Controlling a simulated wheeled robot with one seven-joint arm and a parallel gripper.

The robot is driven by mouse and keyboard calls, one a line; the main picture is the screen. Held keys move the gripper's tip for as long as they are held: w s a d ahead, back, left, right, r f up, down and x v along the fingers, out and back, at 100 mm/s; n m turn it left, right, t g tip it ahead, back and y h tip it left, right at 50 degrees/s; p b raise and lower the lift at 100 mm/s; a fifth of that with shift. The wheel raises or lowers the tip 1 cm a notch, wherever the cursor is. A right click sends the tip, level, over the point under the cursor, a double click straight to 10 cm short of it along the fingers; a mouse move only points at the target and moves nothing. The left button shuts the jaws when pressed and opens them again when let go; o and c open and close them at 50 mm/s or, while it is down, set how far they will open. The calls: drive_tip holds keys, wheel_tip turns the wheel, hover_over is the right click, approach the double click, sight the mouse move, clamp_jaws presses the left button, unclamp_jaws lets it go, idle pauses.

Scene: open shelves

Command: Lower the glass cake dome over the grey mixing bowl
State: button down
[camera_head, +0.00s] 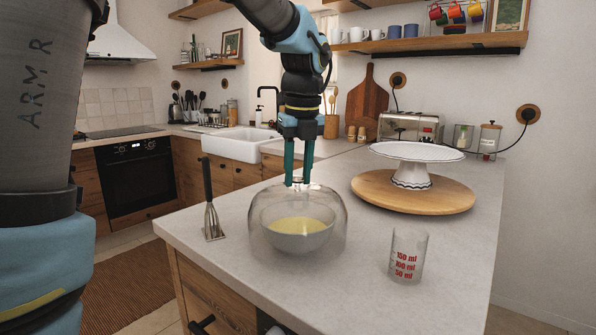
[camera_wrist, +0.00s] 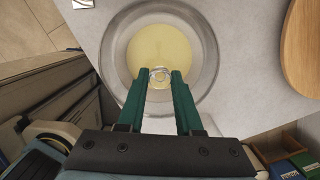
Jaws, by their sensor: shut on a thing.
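The clear glass cake dome (camera_head: 318,195) is upright over the grey mixing bowl (camera_head: 292,243) on the near counter. The bowl shows through the glass and holds a pale yellow mixture. My gripper (camera_head: 298,181) points straight down from above, its green fingers shut on the dome's top knob. In the wrist view, the fingers (camera_wrist: 159,75) pinch the round knob, with the yellow mixture (camera_wrist: 160,45) below it. The dome's outline surrounds the bowl there. The dome's lower edge looks at or very close to the counter; I cannot tell whether it touches.
A measuring glass (camera_head: 407,257) stands to the right. A white cake stand (camera_head: 417,152) sits on a round wooden board (camera_head: 371,194) behind right. The counter's front edge is close; the right front is clear.

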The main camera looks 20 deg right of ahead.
drive_tip(key=shift+f, duration=0.6)
drive_tip(key=shift+f+b, duration=0.3)
drive_tip(key=shift+b, duration=0.1)
drive_tip(key=c, duration=0.5)
unclamp_jaws()
wheel_tip(320, 180, up, 11)
drive_tip(key=s, duration=0.1)
drive_tip(key=shift+s+f, duration=0.15)
drive_tip(key=shift+s, duration=0.2)
